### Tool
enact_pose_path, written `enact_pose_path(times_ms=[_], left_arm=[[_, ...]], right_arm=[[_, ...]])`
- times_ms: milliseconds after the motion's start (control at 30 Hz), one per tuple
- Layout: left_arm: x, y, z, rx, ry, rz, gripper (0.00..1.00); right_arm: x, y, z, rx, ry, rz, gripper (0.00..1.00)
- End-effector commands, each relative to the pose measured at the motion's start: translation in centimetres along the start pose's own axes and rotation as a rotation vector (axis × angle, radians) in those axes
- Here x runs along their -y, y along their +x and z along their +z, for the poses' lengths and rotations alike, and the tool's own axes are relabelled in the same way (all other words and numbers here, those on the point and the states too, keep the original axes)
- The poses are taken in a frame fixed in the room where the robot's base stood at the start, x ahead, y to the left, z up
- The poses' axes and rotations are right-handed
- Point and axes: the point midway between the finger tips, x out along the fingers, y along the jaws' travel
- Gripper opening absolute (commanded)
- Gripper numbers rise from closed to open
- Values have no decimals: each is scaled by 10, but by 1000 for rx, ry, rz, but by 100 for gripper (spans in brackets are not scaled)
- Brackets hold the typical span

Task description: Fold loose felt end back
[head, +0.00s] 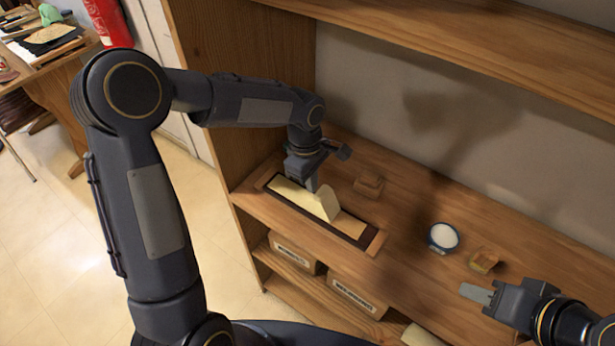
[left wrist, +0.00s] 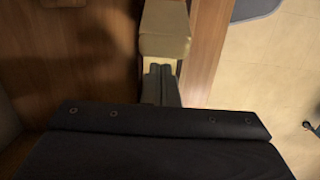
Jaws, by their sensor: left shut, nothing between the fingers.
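A cream felt strip (head: 290,192) lies along a dark-lined wooden tray (head: 372,243) on the shelf. Its loose end (head: 322,204) stands up as a curved flap near the middle of the tray. My left gripper (head: 313,184) points down over the strip, just left of the flap; the flap partly hides the contact area. In the left wrist view its two grey fingers (left wrist: 163,84) are together and empty, with cream felt (left wrist: 165,30) just beyond their tips. I cannot tell if they touch it. My right gripper (head: 476,294) hangs at the lower right, away from the felt; its finger gap is not visible.
A wooden block (head: 369,185) sits behind the tray. A blue-rimmed bowl with white contents (head: 443,236) and a small tan block (head: 484,261) stand to the right. Labelled boxes (head: 357,296) sit on the shelf below. An upper shelf board (head: 470,50) overhangs.

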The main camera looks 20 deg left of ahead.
Motion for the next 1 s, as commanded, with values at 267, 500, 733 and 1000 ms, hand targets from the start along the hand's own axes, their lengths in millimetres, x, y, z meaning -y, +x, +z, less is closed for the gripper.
enact_pose_path(times_ms=[267,500,733,1000], left_arm=[[0,-1,3,0,2,0,0],[0,-8,14,0,0,0,0],[0,-8,14,1,0,0,0],[0,-18,15,0,1,1,0]], right_arm=[[-1,1,1,0,0,0,36],[-2,4,2,0,0,0,36],[-2,3,2,0,0,0,36],[1,-2,-1,0,0,0,36]])
